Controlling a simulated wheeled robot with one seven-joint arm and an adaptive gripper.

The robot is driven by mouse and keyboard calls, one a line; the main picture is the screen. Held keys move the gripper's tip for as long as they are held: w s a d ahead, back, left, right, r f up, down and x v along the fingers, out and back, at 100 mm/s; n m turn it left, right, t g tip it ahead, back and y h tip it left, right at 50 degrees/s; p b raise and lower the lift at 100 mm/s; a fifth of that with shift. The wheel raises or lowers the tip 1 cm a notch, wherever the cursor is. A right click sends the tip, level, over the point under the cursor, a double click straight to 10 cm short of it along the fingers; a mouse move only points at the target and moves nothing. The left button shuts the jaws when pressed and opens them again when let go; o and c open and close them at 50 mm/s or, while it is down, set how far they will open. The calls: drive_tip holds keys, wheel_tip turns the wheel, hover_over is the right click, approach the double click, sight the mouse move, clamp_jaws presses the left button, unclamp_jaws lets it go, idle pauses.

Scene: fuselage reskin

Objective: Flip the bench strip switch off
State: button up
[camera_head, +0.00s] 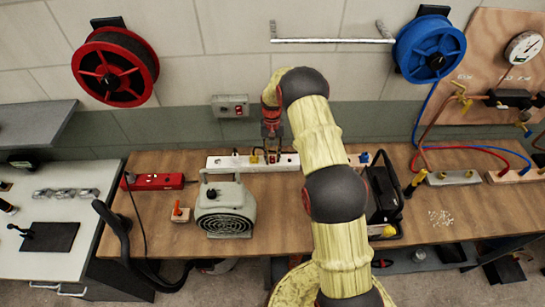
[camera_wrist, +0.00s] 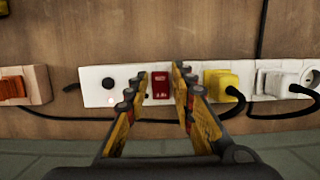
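The white bench strip (camera_head: 228,162) lies along the back of the wooden bench, partly hidden behind my arm. In the wrist view the strip (camera_wrist: 128,96) carries a red rocker switch (camera_wrist: 161,86), with a round black knob (camera_wrist: 108,83) to its left and a yellow plug (camera_wrist: 220,84) to its right. My gripper (camera_wrist: 161,73) is open and empty, its two fingers apart on either side of the red switch. Contact with the strip cannot be told. In the head view my gripper (camera_head: 271,146) is above the strip. The rocker's position is unclear.
A grey fan heater (camera_head: 224,207) stands in front of the strip. A red power strip (camera_head: 155,182) lies to the left, and a wall box (camera_head: 230,106) is above. White plugs (camera_wrist: 283,82) and black cables crowd the right. A black machine (camera_head: 384,200) stands right of my arm.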

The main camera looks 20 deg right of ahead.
sight(272, 156)
drive_tip(key=shift+o, duration=1.1)
drive_tip(key=v, duration=0.7)
drive_tip(key=shift+r, duration=0.2)
drive_tip(key=shift+w, duration=0.15)
